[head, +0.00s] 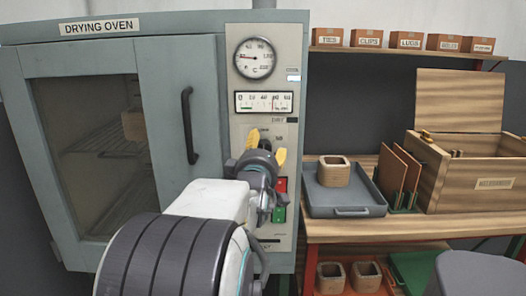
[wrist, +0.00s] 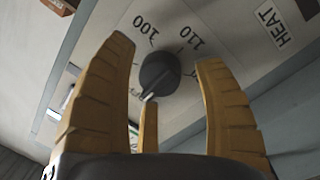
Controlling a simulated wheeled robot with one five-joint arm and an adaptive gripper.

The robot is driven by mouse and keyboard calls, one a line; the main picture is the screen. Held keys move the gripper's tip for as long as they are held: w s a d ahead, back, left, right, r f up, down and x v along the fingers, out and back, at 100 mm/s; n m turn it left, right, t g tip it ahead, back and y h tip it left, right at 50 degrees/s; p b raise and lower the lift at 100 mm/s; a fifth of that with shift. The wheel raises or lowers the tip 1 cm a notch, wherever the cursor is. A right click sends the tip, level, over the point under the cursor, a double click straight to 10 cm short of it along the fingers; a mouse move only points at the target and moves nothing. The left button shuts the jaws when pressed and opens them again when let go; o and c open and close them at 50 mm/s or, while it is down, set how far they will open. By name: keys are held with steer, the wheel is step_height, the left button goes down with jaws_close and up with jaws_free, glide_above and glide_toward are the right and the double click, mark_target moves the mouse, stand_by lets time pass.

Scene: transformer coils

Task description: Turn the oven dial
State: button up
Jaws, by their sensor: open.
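The drying oven (head: 110,100) stands at the left with its glazed door shut. In the wrist view its black dial (wrist: 160,74) sits on the light control panel, with 100 and 110 printed around it and a HEAT label nearby. A light mark on the dial points to the lower left in that view. My gripper (head: 267,147) is open in front of the panel, and its yellow fingers (wrist: 170,75) stand apart on either side of the dial in the wrist view. I cannot tell whether any finger touches the dial. In the head view the gripper hides the dial.
A round gauge (head: 254,58) and a scale display (head: 264,102) sit above on the panel. Red (head: 281,185) and green (head: 279,214) buttons sit below. The black door handle (head: 189,125) is left of my gripper. A bench (head: 330,231) with a grey tray (head: 345,202) stands at right.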

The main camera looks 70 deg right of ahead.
steer(key=shift+o, duration=0.2)
steer(key=c, duration=1.2)
steer(key=m+b, duration=0.3)
steer(key=shift+f, duration=0.2)
steer(key=shift+c, duration=0.2)
steer(key=m+b, duration=0.1)
steer(key=b, duration=0.2)
steer(key=shift+r+m+b, duration=0.3)
steer(key=shift+b, duration=0.15)
steer(key=o, duration=1.2)
steer(key=shift+w+y, duration=0.1)
steer(key=shift+y, duration=0.2)
steer(key=shift+a, duration=0.15)
